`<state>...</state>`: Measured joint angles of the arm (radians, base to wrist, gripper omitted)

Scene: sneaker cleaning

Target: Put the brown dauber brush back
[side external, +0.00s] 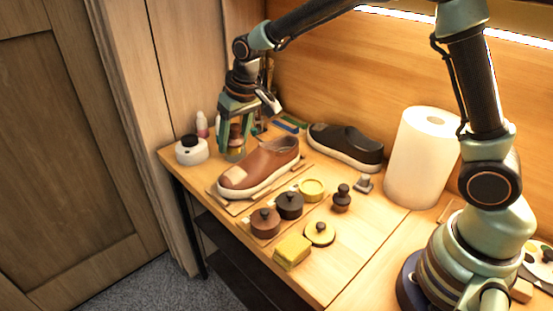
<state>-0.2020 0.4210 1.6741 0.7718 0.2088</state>
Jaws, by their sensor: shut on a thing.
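My gripper (235,152) points down at the far left of the table, behind the brown sneaker's toe. It is shut on a small brown thing (236,131), seemingly the brown dauber brush; the fingers hide much of it. Its lower end is close to the tabletop, and I cannot tell whether it touches. The brown sneaker (262,168) with a pale toe patch rests on a thin board (217,193), just in front and to the right of my gripper.
A white jar with a black lid (192,150) stands close left of my gripper, a pink bottle (202,125) behind it. Knobbed round pieces (265,222), a yellow sponge (292,250) and a dark knobbed piece (342,198) lie nearer. A black shoe (345,146) and paper roll (422,160) stand right.

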